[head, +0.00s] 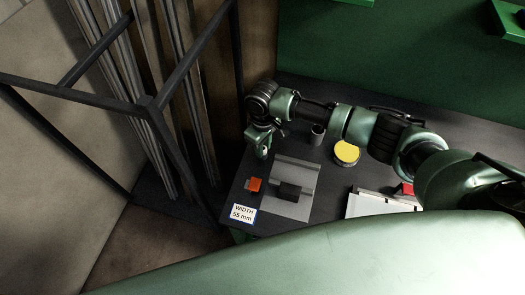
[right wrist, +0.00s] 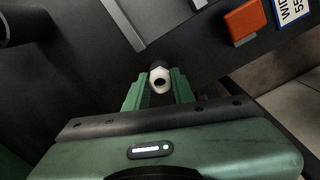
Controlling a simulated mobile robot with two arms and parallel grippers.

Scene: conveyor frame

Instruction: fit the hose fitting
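My right gripper (head: 262,150) hangs over the left end of the dark bench, behind the orange block. In the right wrist view its two green fingers (right wrist: 160,88) close on both sides of a small white hose fitting (right wrist: 159,76) with a round dark hole facing the camera. A black part shows just beyond the white ring. In the head view I cannot make the fitting out. A grey metal plate (head: 296,208) with a black block (head: 289,191) lies on the bench, to the right of the gripper. My left gripper is not in view.
An orange block (head: 254,184) and a "WIDTH 55 mm" label (head: 243,214) are at the bench's left edge. A grey cylinder (head: 317,135), a yellow-topped round container (head: 347,152) and a white tray (head: 365,206) stand further right. A dark metal frame (head: 150,104) rises at left.

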